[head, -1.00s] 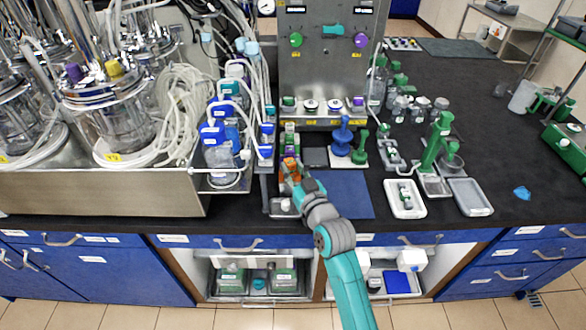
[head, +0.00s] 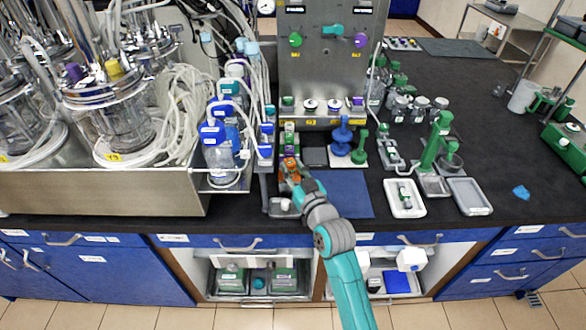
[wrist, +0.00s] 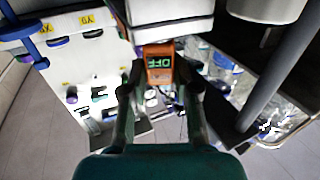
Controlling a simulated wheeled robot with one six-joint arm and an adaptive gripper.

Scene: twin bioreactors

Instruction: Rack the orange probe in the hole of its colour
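An orange piece (head: 291,168) shows at the end of my arm in the head view, above the bench left of the blue mat. In the wrist view an orange unit (wrist: 158,65) with a lit display, apparently reading OFF, lies between the two fingertips of my gripper (wrist: 160,78). I take it to be the orange probe, but its lower part is hidden. The fingers stand apart on either side of it; whether they touch it is unclear. In the head view my gripper (head: 290,180) covers part of it. I cannot make out an orange-marked hole.
A steel panel (head: 330,70) with coloured knobs stands behind. Blue-capped bottles (head: 216,150) and tubing crowd the left. The blue mat (head: 345,193) is bare. A blue stand (head: 342,135) and a green stand (head: 360,150) are behind it; a white tray (head: 404,210) is to the right.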

